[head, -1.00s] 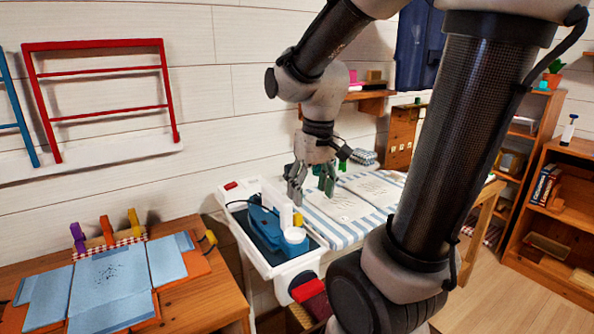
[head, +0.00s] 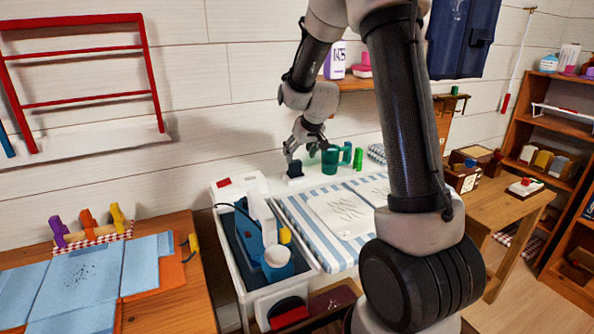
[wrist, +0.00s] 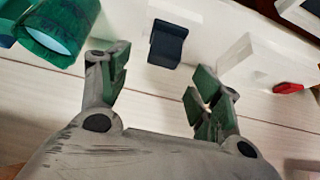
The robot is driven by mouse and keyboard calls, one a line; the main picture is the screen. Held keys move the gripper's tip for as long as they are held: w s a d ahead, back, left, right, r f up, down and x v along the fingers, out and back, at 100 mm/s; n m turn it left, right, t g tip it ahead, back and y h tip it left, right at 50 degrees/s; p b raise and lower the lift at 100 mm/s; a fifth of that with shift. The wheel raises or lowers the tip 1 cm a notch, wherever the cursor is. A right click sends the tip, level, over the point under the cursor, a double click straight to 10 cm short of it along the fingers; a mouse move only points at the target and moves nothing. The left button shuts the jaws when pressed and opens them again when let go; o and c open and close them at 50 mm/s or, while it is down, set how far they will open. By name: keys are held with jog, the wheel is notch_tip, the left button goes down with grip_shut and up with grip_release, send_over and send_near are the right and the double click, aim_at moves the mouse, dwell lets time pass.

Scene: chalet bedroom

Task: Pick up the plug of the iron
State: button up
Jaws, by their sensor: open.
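A blue and white iron (head: 243,232) stands in a white tray (head: 232,268) beside the striped board. A dark cord loops at the tray's back left. A dark blue block (head: 295,168) sits on a white ledge by the wall; it also shows in the wrist view (wrist: 168,44). I cannot tell whether this block is the iron's plug. A small yellow piece with a dark cord (head: 193,243) lies on the left table. My gripper (head: 301,150) is open and empty, close to the dark block; in the wrist view its green-padded fingers (wrist: 158,82) are spread, with the block beyond them.
A green mug (head: 330,159) stands close to the right of my gripper. A white box with a red part (head: 238,187) is at the tray's back. Papers lie on the striped board (head: 314,228). A white cup (head: 278,263) stands by the iron.

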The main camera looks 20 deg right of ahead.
aim_at(295, 161)
jog(key=x, duration=0.6)
jog(key=shift+s+a+f, duration=0.1)
jog(key=shift+s+a, duration=0.05)
jog(key=shift+a, duration=0.05)
jog(key=c, duration=1.1)
